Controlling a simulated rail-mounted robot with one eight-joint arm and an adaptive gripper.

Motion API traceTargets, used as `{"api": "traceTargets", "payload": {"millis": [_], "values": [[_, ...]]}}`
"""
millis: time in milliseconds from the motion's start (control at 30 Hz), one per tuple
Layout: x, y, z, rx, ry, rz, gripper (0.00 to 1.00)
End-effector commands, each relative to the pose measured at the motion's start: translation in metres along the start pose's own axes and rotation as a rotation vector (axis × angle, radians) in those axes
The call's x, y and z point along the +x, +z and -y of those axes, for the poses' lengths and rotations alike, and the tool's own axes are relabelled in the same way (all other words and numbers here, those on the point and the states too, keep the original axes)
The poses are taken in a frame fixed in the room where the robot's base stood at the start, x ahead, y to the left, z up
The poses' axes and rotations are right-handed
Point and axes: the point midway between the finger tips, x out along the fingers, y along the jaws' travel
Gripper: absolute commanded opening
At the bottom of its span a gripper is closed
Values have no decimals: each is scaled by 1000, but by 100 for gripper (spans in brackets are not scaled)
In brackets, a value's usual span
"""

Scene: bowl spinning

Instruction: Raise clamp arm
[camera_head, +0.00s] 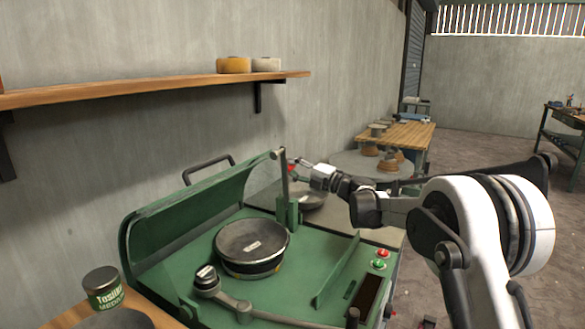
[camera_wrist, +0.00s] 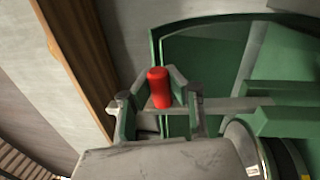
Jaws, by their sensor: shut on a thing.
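The clamp arm (camera_head: 283,180) is a grey metal bar standing nearly upright from a green hinge block (camera_head: 288,212) on the green machine. A red handle (camera_head: 291,167) shows near its upper part, beside my gripper (camera_head: 301,166). In the wrist view the red handle (camera_wrist: 158,88) sits between the two fingers of my gripper (camera_wrist: 160,95), which is shut on it. The bar (camera_wrist: 238,103) runs to the right from behind the fingers. A dark round bowl form (camera_head: 250,250) with a metal top sits on the machine's bed, left of and below the clamp arm.
The machine's raised green cover (camera_head: 165,220) stands behind the bed. A second lever with a knob (camera_head: 206,280) lies along the front. Red (camera_head: 382,253) and green (camera_head: 379,265) buttons are on the right side. A can (camera_head: 103,290) stands at lower left. A wall shelf (camera_head: 150,87) hangs above.

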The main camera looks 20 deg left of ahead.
Motion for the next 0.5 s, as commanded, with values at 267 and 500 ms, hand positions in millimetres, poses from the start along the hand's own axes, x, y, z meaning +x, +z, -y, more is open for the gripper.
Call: {"api": "traceTargets", "payload": {"millis": [267,500], "values": [[-1,0,1,-1,-1,-1,37],[-1,0,0,-1,0,-1,38]]}}
